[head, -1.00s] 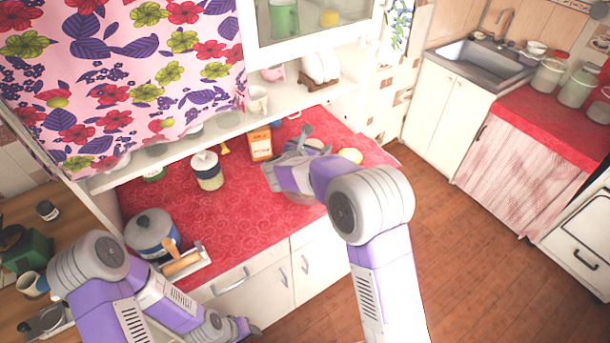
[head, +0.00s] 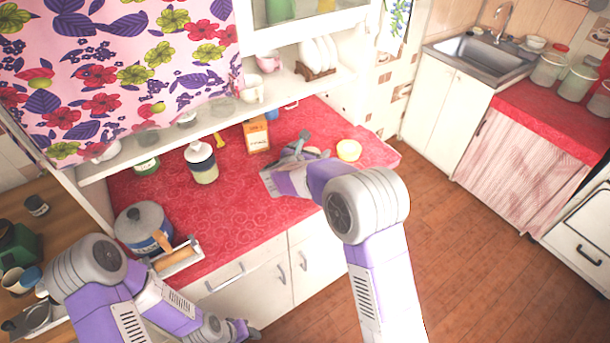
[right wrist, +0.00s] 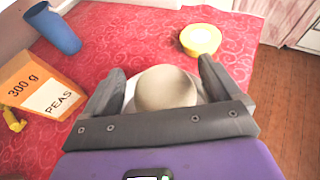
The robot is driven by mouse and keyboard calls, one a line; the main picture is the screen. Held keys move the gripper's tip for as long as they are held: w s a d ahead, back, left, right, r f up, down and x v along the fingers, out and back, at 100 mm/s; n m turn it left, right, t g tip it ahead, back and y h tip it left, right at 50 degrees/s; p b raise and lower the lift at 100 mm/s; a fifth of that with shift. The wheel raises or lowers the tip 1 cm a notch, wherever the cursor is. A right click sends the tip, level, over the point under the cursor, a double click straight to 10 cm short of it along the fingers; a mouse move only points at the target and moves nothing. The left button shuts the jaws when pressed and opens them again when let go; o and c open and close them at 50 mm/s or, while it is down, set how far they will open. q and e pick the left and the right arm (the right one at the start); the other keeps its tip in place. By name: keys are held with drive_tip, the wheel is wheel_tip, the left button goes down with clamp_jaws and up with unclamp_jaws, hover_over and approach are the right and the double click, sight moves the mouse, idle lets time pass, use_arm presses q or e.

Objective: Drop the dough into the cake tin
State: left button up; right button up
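A beige, rounded lump of dough (right wrist: 166,88) shows in the right wrist view between the two fingers of my right gripper (right wrist: 160,82). The fingers stand apart, with gaps on both sides of the dough. A pale surface shows around the dough's lower part; I cannot tell what it is. In the head view my right gripper (head: 298,150) is over the red counter and its wrist hides the dough. A round yellow item (right wrist: 200,39), possibly the cake tin, stands right of the gripper, also in the head view (head: 348,150). My left gripper (head: 240,329) is low in front of the cabinets, its fingers unclear.
An orange peas box (right wrist: 40,88) and a blue cup (right wrist: 52,30) stand left of the right gripper. A lidded jar (head: 202,164), a pot (head: 143,226) and a rolling pin on a tray (head: 176,260) are farther left. The counter's middle (head: 225,215) is clear. A shelf (head: 215,125) overhangs the back.

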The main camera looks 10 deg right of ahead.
drive_tip(key=shift+o, duration=0.5)
drive_tip(key=v, duration=0.7)
drive_tip(key=shift+s+a+r, duration=0.15)
drive_tip(key=shift+s+a, duration=0.05)
drive_tip(key=shift+s, duration=0.05)
